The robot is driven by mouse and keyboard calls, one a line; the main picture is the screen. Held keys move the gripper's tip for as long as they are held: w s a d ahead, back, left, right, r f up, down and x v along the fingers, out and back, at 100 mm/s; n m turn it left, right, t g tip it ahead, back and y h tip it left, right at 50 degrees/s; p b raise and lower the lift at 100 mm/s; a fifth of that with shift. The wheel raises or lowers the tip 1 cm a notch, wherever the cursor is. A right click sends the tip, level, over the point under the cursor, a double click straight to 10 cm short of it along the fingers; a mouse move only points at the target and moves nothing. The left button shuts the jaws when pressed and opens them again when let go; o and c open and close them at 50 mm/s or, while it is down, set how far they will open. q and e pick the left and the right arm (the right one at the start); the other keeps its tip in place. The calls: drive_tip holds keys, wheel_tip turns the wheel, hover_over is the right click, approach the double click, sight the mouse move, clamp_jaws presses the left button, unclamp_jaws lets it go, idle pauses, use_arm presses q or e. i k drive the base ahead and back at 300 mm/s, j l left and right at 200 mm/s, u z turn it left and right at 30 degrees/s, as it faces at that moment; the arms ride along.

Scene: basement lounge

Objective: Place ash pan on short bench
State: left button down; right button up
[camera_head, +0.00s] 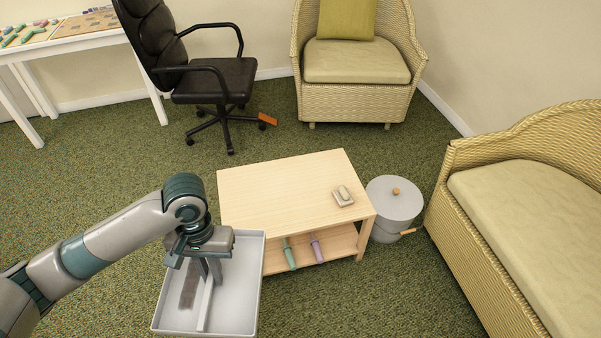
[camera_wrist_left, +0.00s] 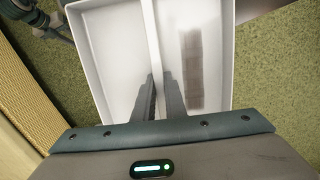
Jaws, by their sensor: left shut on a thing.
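The ash pan (camera_head: 240,305) is a pale grey shallow tray with a bar across its middle and a dark patch on its floor. My left gripper (camera_head: 207,272) is shut on that bar, and the pan hangs below it. In the left wrist view the fingers (camera_wrist_left: 160,92) pinch the bar of the pan (camera_wrist_left: 112,50). The short bench (camera_head: 275,188) is light wood with a lower shelf. The pan is at its near left corner and hides part of its front; I cannot tell whether they touch. My right gripper is not in view.
A small dish with a pale item (camera_head: 343,197) sits at the bench top's right end. Green (camera_head: 289,254) and purple (camera_head: 317,247) rolls lie on the shelf. Most of the bench top is clear.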

sight(275, 202)
drive_tip(key=i+l, duration=0.1)
drive_tip(key=i, duration=1.2)
